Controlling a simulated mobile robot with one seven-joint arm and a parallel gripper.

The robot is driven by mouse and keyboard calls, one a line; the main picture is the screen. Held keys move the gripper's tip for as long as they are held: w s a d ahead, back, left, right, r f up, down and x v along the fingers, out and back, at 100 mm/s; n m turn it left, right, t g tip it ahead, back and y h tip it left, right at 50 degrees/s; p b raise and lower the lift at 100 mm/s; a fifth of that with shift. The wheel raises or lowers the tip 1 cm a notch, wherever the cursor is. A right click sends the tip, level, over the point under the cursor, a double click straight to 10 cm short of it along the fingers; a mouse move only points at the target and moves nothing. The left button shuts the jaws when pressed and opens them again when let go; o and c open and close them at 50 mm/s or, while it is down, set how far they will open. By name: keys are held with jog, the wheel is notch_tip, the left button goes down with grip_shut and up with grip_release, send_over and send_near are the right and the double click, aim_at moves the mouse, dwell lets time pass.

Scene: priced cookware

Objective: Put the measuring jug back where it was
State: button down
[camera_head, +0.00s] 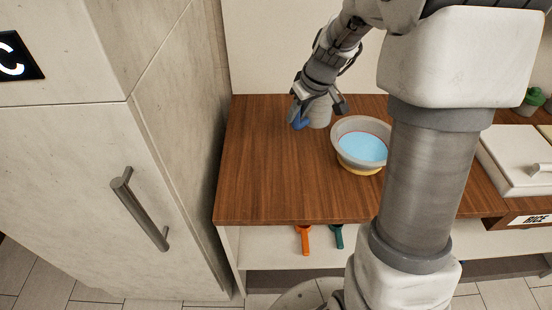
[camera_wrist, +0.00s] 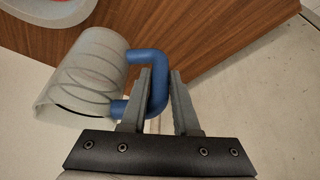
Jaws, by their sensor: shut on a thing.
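The measuring jug is a pale translucent cup with ring marks and a blue handle. In the head view the jug (camera_head: 319,112) is at the back left of the wooden counter, partly hidden by my gripper. In the wrist view the jug (camera_wrist: 88,75) lies to the left of the fingers, its handle (camera_wrist: 157,85) between them. My gripper (camera_wrist: 161,90) is shut on the blue handle; it also shows in the head view (camera_head: 318,98). I cannot tell whether the jug touches the counter.
A grey bowl (camera_head: 341,151) with a blue inside stands just right of the jug. The wooden counter (camera_head: 265,180) is clear at the front left. A tall grey cabinet (camera_head: 75,180) bounds it on the left. A white lidded box (camera_head: 515,155) sits at the right. Orange (camera_head: 305,238) and green (camera_head: 337,236) handles show below.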

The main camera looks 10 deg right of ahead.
jog(key=shift+w+d, duration=0.1)
jog(key=shift+d, duration=0.15)
jog(key=shift+a+f+b, duration=0.4)
jog(key=shift+a+f, duration=2.3)
jog(key=shift+a, duration=0.2)
jog(key=shift+a+f+b, duration=0.35)
jog(key=shift+a+f, duration=2.3)
jog(key=shift+a, duration=0.25)
jog(key=shift+f, duration=0.15)
jog(key=c, duration=0.7)
grip_release()
jog(key=shift+o, duration=0.2)
